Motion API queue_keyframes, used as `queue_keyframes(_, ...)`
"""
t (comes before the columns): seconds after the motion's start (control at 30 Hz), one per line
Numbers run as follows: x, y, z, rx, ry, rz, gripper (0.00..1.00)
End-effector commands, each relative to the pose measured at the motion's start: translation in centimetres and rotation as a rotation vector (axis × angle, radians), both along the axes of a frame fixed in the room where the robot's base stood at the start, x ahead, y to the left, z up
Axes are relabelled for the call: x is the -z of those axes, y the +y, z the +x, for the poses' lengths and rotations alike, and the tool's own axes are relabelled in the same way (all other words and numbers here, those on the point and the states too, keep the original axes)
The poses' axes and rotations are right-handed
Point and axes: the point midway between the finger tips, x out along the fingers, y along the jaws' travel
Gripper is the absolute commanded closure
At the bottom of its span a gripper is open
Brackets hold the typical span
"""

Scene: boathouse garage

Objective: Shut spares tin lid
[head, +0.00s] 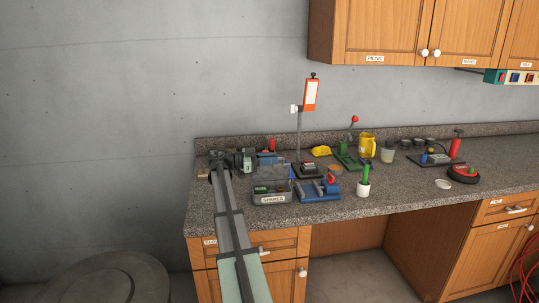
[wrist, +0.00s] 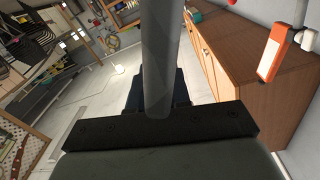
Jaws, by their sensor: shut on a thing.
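The spares tin (head: 272,198) is a grey box with a SPARES label on its front, near the front left of the counter. Its top is open, and green and red items show inside. Its grey see-through lid (head: 270,172) stands raised at the back. My gripper (head: 250,163) is beside the lid's upper left corner and seems shut on its edge; the head view is too small to show the fingertips clearly. In the wrist view a grey bar and a dark block fill the middle, and the tin and lid cannot be made out.
A blue device (head: 318,190) stands close right of the tin, with a white pot (head: 363,188) beyond it. An orange sign on a pole (head: 311,95) rises behind. Several tools crowd the back. The counter's front strip (head: 300,217) is clear.

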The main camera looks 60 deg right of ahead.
Motion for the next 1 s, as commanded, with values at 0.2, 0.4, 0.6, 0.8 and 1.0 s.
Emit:
queue_keyframes(0.2, 1.7, 2.0, -1.9, 0.0, -0.139, -0.149, 1.0)
queue_keyframes(0.4, 3.5, 3.3, -3.1, 0.0, -0.265, -0.286, 1.0)
queue_keyframes(0.6, 5.4, 4.2, -3.9, -0.001, -0.382, -0.411, 1.0)
queue_keyframes(0.8, 7.3, 4.8, -4.4, -0.001, -0.408, -0.44, 1.0)
queue_keyframes(1.0, 9.0, 5.1, -4.7, -0.002, -0.483, -0.52, 1.0)
